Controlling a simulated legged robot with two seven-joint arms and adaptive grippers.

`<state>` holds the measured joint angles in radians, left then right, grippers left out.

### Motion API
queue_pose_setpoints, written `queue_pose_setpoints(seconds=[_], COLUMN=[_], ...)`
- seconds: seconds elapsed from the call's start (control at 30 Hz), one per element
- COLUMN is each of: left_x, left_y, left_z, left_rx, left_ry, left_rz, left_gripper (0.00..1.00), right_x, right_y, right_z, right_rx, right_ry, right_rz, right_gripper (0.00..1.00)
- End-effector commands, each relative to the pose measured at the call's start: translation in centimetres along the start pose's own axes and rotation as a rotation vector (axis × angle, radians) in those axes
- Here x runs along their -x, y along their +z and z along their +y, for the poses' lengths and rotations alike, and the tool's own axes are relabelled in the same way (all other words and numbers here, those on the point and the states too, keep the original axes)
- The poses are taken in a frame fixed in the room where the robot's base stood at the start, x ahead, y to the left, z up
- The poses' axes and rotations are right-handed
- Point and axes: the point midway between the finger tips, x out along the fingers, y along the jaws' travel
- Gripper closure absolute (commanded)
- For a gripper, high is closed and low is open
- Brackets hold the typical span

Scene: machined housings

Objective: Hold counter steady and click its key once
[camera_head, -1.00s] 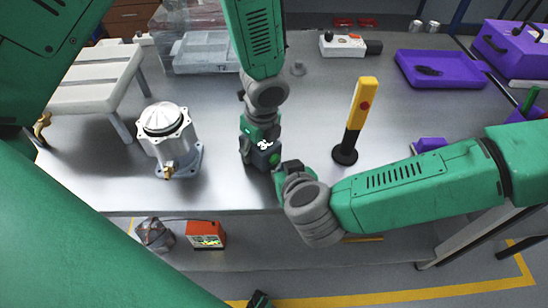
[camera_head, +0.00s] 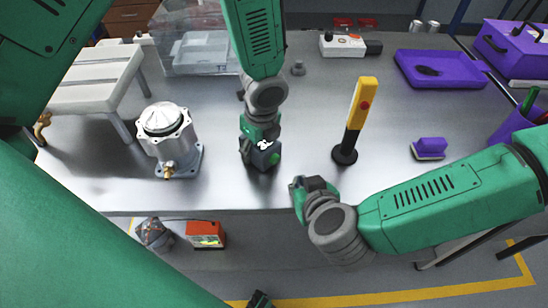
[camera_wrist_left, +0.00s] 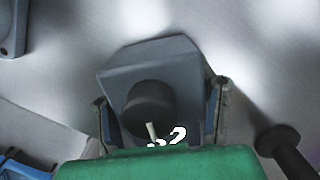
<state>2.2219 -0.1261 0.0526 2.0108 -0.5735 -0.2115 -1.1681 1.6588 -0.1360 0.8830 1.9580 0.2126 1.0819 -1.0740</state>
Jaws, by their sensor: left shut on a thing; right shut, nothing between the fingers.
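The counter (camera_head: 263,164) is a small dark grey block with a green spot on its right side, standing on the metal bench in the head view. My left gripper (camera_head: 261,148) comes down from above and is shut on it. In the left wrist view the counter (camera_wrist_left: 150,62) sits between the two fingers of my left gripper (camera_wrist_left: 160,112), with a dark round knob and a short pale lever on its top. My right gripper (camera_head: 297,184) is shut and empty, to the lower right of the counter near the front bench edge, apart from it.
A silver machined housing (camera_head: 165,130) stands left of the counter. A yellow and black upright tool (camera_head: 357,120) stands to the right. A purple block (camera_head: 430,147) and purple tray (camera_head: 440,70) lie further right. Bare bench lies between the counter and yellow tool.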

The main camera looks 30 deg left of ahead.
Motion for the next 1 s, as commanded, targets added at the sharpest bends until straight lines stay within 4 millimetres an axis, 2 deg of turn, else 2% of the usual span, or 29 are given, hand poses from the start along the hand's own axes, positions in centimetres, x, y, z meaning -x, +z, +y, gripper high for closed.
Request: queue_pose_setpoints(seconds=[0.17, 0.2, 0.23, 0.53, 0.67, 0.77, 1.0], left_x=[0.0, 0.0, 0.0, 0.1, 0.9, 2.5, 7.6], left_y=[0.0, 0.0, 0.0, 0.0, 0.0, 0.1, 0.1], left_z=[0.0, 0.0, 0.0, 0.0, -0.1, -0.1, -0.2], left_rx=[0.000, 0.000, 0.000, 0.000, 0.001, 0.002, 0.003], left_ry=[0.000, 0.000, 0.000, 0.000, -0.002, -0.004, -0.005], left_rz=[0.000, 0.000, 0.000, 0.000, 0.000, 0.000, 0.002], left_gripper=[0.84, 0.34, 0.23, 0.23, 0.23, 0.23, 0.23], right_x=[0.0, 0.0, 0.0, 0.0, 0.0, 0.0, 0.0], right_y=[0.0, 0.0, 0.0, 0.0, 0.0, 0.0, 0.0], right_z=[0.0, 0.0, 0.0, 0.0, 0.0, 0.0, 0.0], right_rx=[0.000, 0.000, 0.000, 0.000, 0.000, 0.000, 0.000], right_ry=[0.000, 0.000, 0.000, 0.000, 0.000, 0.000, 0.000], right_rz=[0.000, 0.000, 0.000, 0.000, 0.000, 0.000, 0.000], right_gripper=[1.00, 1.00, 1.00, 1.00, 1.00, 1.00, 1.00])
